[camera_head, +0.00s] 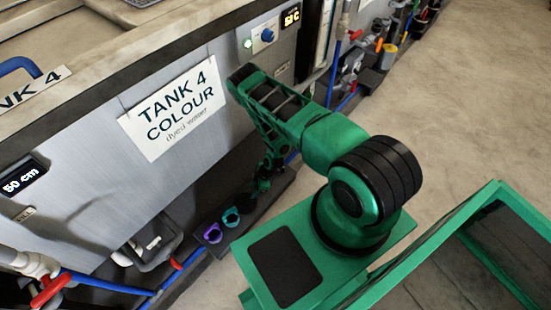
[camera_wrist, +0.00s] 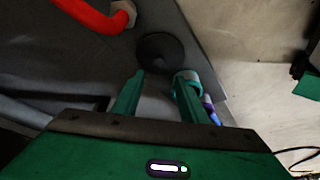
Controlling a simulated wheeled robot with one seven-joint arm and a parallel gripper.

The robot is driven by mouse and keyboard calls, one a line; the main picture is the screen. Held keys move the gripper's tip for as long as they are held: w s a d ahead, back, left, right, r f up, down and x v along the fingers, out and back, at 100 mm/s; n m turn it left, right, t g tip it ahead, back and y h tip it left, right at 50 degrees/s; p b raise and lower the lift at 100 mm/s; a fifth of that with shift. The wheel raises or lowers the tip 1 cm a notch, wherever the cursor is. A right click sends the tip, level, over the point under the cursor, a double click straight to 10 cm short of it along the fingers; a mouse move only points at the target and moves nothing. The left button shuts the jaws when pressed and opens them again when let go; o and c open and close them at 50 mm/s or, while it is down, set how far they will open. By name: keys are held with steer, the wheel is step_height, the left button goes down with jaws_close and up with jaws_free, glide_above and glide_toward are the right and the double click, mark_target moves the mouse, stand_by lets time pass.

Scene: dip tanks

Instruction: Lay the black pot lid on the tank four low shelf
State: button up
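The black pot lid (camera_wrist: 160,52) is a dark round disc with a raised centre, in the wrist view just beyond my fingertips. It appears to lie on the grey low shelf (camera_wrist: 205,62), near its edge. In the head view a dark shape on the tank four low shelf (camera_head: 278,186) beside my gripper (camera_head: 262,184) looks like the lid (camera_head: 245,203). My gripper (camera_wrist: 159,78) is open in the wrist view, its two green fingers apart with nothing between them. Whether the fingertips touch the lid cannot be told.
A teal ring-like item (camera_head: 231,217) and a purple one (camera_head: 213,233) lie on the shelf beside the lid. The teal one (camera_wrist: 187,76) is close to my right finger. The tank wall (camera_head: 90,195) stands behind the shelf.

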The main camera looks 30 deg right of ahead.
steer(key=w+d+r+m, duration=0.1)
steer(key=w+d+r, duration=0.15)
steer(key=r, duration=0.45)
steer(key=w+d+r+m+h, duration=0.1)
steer(key=w+d+r, duration=0.1)
steer(key=w+r, duration=0.3)
steer(key=w+d+r+m, duration=0.1)
steer(key=w+d+r, duration=0.1)
steer(key=r, duration=0.6)
steer(key=s+d+r+m+h, duration=0.1)
steer(key=d+r+m, duration=0.15)
steer(key=r, duration=1.05)
steer(key=s+d+r+m+h, duration=0.15)
steer(key=d+r, duration=0.25)
steer(key=r, duration=0.8)
steer(key=s+d+r+m+g, duration=0.1)
steer(key=s+d+r+m, duration=0.15)
steer(key=s+r, duration=0.6)
steer(key=s+d+r+m, duration=0.1)
steer(key=s+r+m, duration=0.3)
steer(key=r, duration=0.7)
steer(key=s+r+m, duration=0.2)
steer(key=s+r, duration=0.2)
steer(key=s, duration=0.7)
steer(key=s+a+r+m+g, duration=0.1)
steer(key=s+r+m, duration=0.2)
steer(key=s, duration=0.9)
steer(key=shift+a+r, duration=0.3)
steer(key=shift+r, duration=0.55)
